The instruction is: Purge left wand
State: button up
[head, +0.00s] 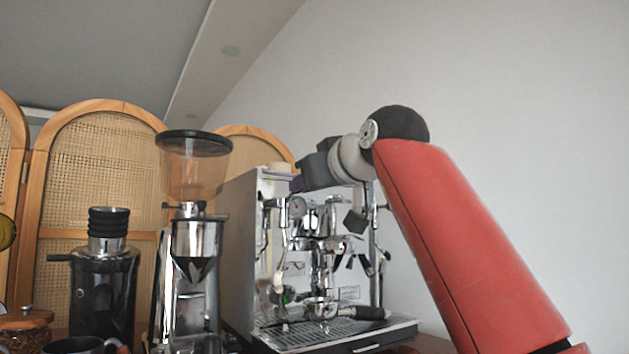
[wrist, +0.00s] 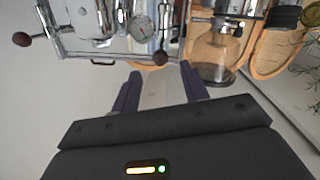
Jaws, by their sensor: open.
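The espresso machine (head: 240,255) stands right of centre in the head view, its chrome front turned to the right. A thin chrome pipe (head: 264,232), which looks like the left wand, hangs at the near left of that front; its tip is hard to make out. My gripper (head: 297,184) is at the upper left of the machine's front. In the wrist view its purple fingers (wrist: 160,88) are spread apart and empty. A brown ball-ended lever (wrist: 160,58) lies just beyond the fingertips, between them and apart from them. A second such lever (wrist: 22,40) is at the far left.
A grinder with a clear hopper (head: 193,170) and a black grinder (head: 104,290) stand left of the machine. A portafilter (head: 370,313) sticks out at the front above the drip tray (head: 335,336). A pressure gauge (wrist: 142,27) is near the lever. Rattan screens (head: 90,190) stand behind.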

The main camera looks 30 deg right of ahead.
jog(key=shift+w+d+n+t+y+p, duration=0.1)
jog(key=shift+w+n+t+y+p, duration=0.45)
jog(key=shift+w+y, duration=0.85)
jog(key=shift+w+d+n+t+y+p, duration=0.1)
jog(key=shift+w+n+t+y+p, duration=0.2)
jog(key=shift+w+t+y, duration=0.8)
jog(key=shift+w+d+n+t+y+p, duration=0.1)
jog(key=shift+w+n+t+y+p, duration=0.3)
jog(key=shift+w+y, duration=1.25)
jog(key=shift+s+f, duration=0.1)
jog(key=shift+s, duration=0.05)
jog(key=shift+c, duration=0.3)
